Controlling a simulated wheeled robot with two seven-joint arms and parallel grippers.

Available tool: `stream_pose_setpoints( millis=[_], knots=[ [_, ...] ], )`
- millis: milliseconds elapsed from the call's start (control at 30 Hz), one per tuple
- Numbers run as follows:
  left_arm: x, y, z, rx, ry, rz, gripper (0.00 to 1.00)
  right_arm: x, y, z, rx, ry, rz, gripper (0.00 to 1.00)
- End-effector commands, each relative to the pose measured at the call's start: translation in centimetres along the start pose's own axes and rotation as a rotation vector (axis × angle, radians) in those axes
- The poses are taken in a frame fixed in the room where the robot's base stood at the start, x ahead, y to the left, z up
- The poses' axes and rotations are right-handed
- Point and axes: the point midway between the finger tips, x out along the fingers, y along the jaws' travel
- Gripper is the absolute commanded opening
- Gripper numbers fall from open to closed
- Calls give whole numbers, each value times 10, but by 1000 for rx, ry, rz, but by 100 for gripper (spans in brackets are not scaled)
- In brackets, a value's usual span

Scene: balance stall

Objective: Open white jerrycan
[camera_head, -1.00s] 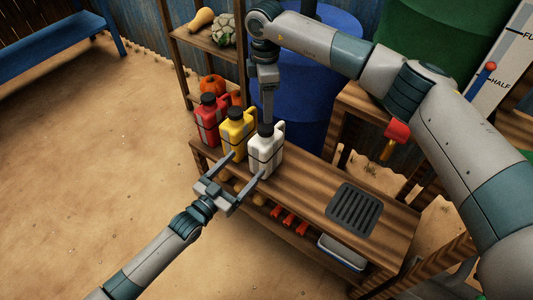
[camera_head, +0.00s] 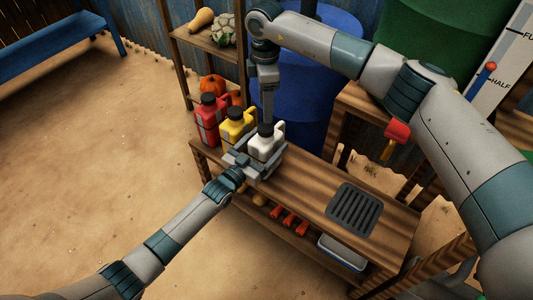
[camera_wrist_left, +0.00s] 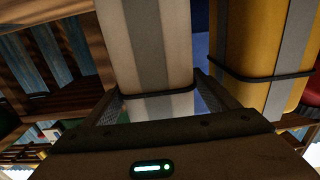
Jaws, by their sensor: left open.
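The white jerrycan (camera_head: 262,143) stands upright on the wooden bench, at the right end of a row of jerrycans. Its dark cap (camera_head: 266,129) is on top. My left gripper (camera_head: 263,158) is open, with a finger on either side of the can's body. In the left wrist view the white jerrycan (camera_wrist_left: 150,45) rises between the fingers, with a gap at the right finger. My right gripper (camera_head: 267,118) points down from above at the cap. Its fingertips are too small and overlapped to tell open from shut.
The yellow jerrycan (camera_head: 235,125) stands close left of the white one, and the red jerrycan (camera_head: 208,120) beyond it. A dark grate (camera_head: 354,208) lies on the bench at right. Blue barrels (camera_head: 302,110) stand behind. The bench between can and grate is clear.

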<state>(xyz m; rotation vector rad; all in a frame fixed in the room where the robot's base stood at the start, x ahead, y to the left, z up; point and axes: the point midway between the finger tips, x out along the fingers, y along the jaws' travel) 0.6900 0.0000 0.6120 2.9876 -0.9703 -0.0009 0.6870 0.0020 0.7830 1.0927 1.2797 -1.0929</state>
Motion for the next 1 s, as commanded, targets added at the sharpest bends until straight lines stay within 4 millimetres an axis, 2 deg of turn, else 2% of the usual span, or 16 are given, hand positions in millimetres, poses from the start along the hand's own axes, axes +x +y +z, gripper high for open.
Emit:
stream_pose_setpoints(
  millis=[233, 567, 767, 1000],
  knots=[
    [0, 0, 0, 0, 0, 0, 80, 0, 0, 0, 0, 0, 0, 54],
    [0, 0, 0, 0, 0, 0, 2, 0, 0, 0, 1, 0, 0, 54],
    [0, 0, 0, 0, 0, 0, 0, -1, 0, -1, 52, -2, 3, 54],
    [0, 0, 0, 1, 0, 0, 0, -2, 1, -2, 240, -3, 4, 54]
  ],
)
